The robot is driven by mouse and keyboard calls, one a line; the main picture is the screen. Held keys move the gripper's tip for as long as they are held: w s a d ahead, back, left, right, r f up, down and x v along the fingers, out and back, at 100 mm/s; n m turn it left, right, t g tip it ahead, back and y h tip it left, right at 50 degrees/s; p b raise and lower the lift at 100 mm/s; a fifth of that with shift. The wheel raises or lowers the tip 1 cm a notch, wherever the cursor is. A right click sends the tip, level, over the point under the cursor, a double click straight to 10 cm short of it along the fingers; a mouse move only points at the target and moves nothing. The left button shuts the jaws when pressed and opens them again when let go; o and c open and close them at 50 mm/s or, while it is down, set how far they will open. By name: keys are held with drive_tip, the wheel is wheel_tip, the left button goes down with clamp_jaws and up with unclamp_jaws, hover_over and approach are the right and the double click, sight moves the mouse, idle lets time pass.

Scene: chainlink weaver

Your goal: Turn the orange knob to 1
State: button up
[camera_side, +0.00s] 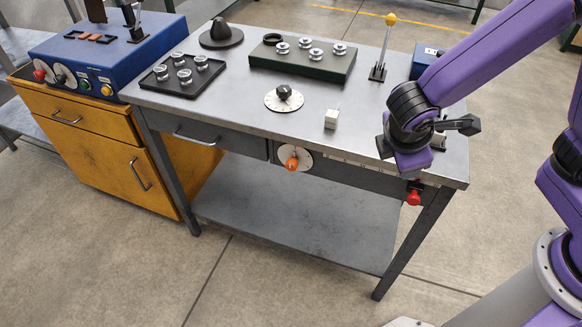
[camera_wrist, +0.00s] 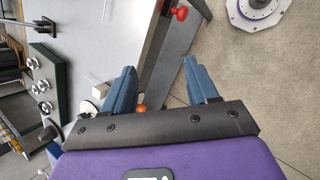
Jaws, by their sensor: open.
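The orange knob (camera_side: 292,163) sits on a white round dial plate (camera_side: 303,158) on the front face of the grey workbench. In the wrist view the orange knob (camera_wrist: 140,108) shows small between my fingers, partly hidden by the gripper body. The dial's numbers are too small to read. My gripper (camera_wrist: 160,70) is open, with two blue fingers apart and nothing between them. In the side view my purple wrist is over the right end of the bench, apart from the knob and to its right; the fingers are mostly hidden there.
A black knob on a white dial (camera_side: 284,98) and a small white block (camera_side: 331,119) are on the bench top. A red knob (camera_side: 413,197) sticks out at the front right. A yellow-tipped lever (camera_side: 379,65) stands behind. The floor before the bench is clear.

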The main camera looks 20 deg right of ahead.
drive_tip(key=w+a+f+n+t+h, duration=0.1)
drive_tip(key=w+a+f+t, duration=0.1)
drive_tip(key=w+a+f, duration=0.3)
drive_tip(key=w+a+f+n+t+h, duration=0.1)
drive_tip(key=w+a+f+t, duration=0.15)
drive_tip(key=a, duration=0.45)
drive_tip(key=n+t, duration=0.3)
drive_tip(key=t, duration=0.2)
approach(291, 167)
drive_tip(key=x, duration=0.9)
drive_tip(key=shift+w+d+f, duration=0.15)
drive_tip(key=shift+w+d, duration=0.05)
drive_tip(key=shift+w, duration=0.05)
drive_tip(key=c, duration=1)
